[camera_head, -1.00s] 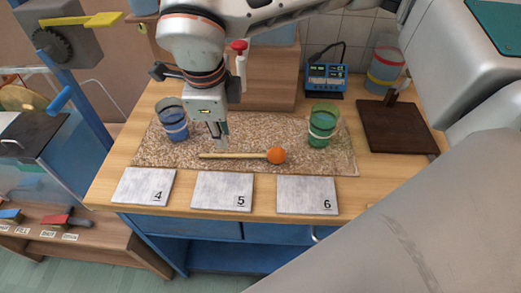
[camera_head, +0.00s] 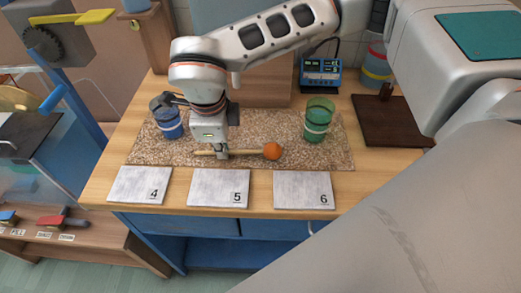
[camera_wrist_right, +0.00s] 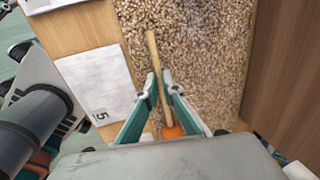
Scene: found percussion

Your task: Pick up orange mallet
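The orange mallet lies on the speckled mat, with its round orange head (camera_head: 272,151) to the right and its thin wooden handle (camera_head: 245,153) to the left. My right gripper (camera_head: 221,156) is lowered over the handle, left of the head. In the right wrist view, the two fingers of my right gripper (camera_wrist_right: 159,80) close in on both sides of the handle (camera_wrist_right: 152,48), and the orange head (camera_wrist_right: 172,131) is partly hidden near the gripper's palm. The mallet appears to rest on the mat still. My left gripper is not in view.
A blue cup (camera_head: 172,130) stands just left of my right gripper and a green cup (camera_head: 318,122) stands to the right. Cards 4 (camera_head: 138,184), 5 (camera_head: 218,188) and 6 (camera_head: 303,190) lie along the front edge. A dark board (camera_head: 395,125) is at the right.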

